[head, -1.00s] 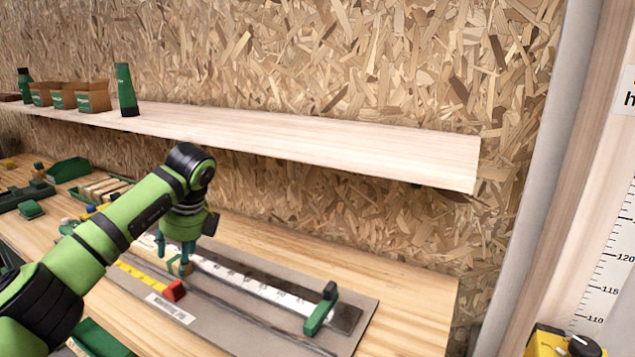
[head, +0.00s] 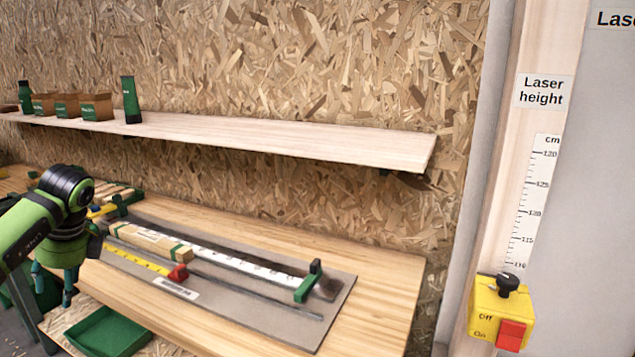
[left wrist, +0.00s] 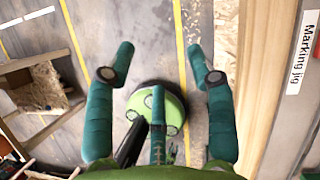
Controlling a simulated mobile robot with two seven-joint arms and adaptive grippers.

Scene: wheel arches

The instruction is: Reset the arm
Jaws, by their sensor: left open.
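My left arm comes in from the left in the head view, green with black joints. Its left gripper (head: 58,283) hangs at the left end of the workbench, beside the grey board and above the level of the green tray. In the left wrist view the teal fingers of the left gripper (left wrist: 160,78) are spread wide with nothing between them. Below them are the floor with yellow lines and a round green and black part, probably of my own base. My right gripper is in neither view.
The grey marking board (head: 300,333) with rulers and a wooden block (head: 150,240) lies on the workbench (head: 385,290). A shelf (head: 270,135) with boxes and bottles runs above. A green tray (head: 108,332) sits low at the front. A yellow switch box (head: 487,307) is at right.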

